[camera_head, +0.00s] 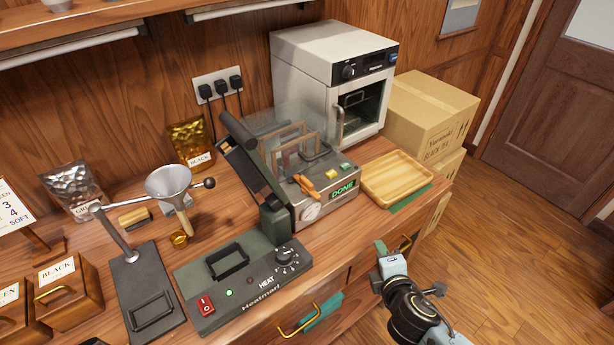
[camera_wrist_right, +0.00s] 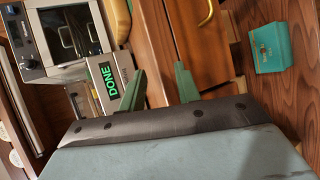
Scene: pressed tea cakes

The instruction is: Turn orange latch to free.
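The orange latch (camera_head: 307,187) sits on the front panel of the tea press (camera_head: 325,180), left of the lit green DONE display (camera_head: 343,189). It lies at a slant above a round white dial (camera_head: 311,212). My right gripper (camera_head: 391,250) is in front of the counter edge, to the right of and below the latch, apart from it. In the right wrist view its two green fingers (camera_wrist_right: 160,82) are spread with nothing between them. The DONE display also shows there (camera_wrist_right: 112,88), but I cannot make out the latch. My left gripper is not in view.
A wooden tray (camera_head: 398,178) lies right of the press, with a white oven (camera_head: 310,55) behind. A heating unit (camera_head: 205,320) stands front left of the press, a funnel stand (camera_head: 135,285) farther left.

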